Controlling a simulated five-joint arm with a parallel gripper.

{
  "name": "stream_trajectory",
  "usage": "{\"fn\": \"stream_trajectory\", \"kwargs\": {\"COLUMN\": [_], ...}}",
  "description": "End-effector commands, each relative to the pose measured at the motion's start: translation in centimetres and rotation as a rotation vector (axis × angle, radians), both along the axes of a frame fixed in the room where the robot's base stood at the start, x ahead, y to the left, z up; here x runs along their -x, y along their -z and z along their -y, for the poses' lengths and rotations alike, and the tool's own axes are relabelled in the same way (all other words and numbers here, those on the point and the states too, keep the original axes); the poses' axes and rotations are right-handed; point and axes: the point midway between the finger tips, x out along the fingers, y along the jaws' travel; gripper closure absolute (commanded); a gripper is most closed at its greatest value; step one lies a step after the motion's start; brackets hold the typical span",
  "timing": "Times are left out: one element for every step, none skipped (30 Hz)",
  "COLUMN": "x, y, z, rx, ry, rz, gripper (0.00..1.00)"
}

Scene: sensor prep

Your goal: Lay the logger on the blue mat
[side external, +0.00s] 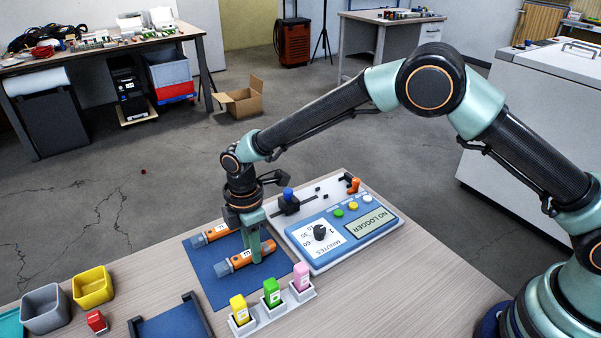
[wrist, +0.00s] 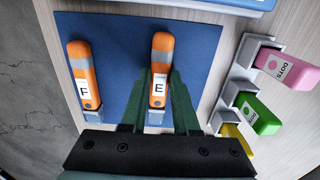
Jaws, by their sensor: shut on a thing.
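Two orange-and-grey loggers are at the blue mat (side external: 222,292). The one labelled F (side external: 212,235) lies on the mat; it also shows in the wrist view (wrist: 82,70), to the left. The one labelled E (side external: 238,262) is between the fingers of my gripper (side external: 257,257), which is shut on it. In the wrist view, logger E (wrist: 161,62) lies roughly parallel to F, with a green finger on each side. Logger E is over the mat, level and at or very near its surface; I cannot tell if it touches. The fingers hide part of it.
A blue-and-white console (side external: 330,235) reading NO LOGGER stands beside the mat. A rack holds yellow (side external: 239,309), green (side external: 271,292) and pink (side external: 301,276) blocks at the front. Grey (side external: 45,309) and yellow (side external: 93,288) bins, a red block (side external: 97,321) and a blue tray (side external: 172,325) stand left.

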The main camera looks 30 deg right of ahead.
Motion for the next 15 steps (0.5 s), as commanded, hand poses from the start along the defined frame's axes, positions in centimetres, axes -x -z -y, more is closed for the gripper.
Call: {"fn": "stream_trajectory", "kwargs": {"x": [-0.03, -0.04, -0.05, -0.05, -0.05, -0.05, -0.05, -0.04, -0.04, -0.03, -0.04, -0.05, -0.04, -0.04, -0.04], "y": [0.18, 0.18, 0.14, 0.12, 0.11, 0.10, 0.11, 0.14, 0.24, 0.33, 0.41, 0.39, 0.38, 0.38, 0.37], "z": [-0.02, -0.03, -0.03, -0.03, -0.03, -0.03, -0.03, -0.03, -0.03, -0.02, -0.02, -0.03, -0.03, -0.03, -0.03], "rx": [-0.001, -0.001, -0.001, -0.001, -0.001, -0.001, -0.001, -0.001, -0.001, -0.001, -0.001, -0.001, -0.001, -0.001, -0.001], "ry": [0.000, 0.000, 0.000, 0.000, 0.000, 0.000, 0.000, 0.000, 0.000, 0.000, 0.000, 0.000, 0.000, 0.000, 0.000], "rz": [0.001, 0.002, 0.002, 0.002, 0.002, 0.002, 0.002, 0.002, 0.001, 0.001, 0.001, 0.002, 0.002, 0.002, 0.002], "gripper": [1.00, 1.00, 1.00, 1.00, 1.00, 1.00, 1.00, 1.00, 1.00, 1.00, 1.00, 0.60, 0.48, 0.41, 0.41]}}
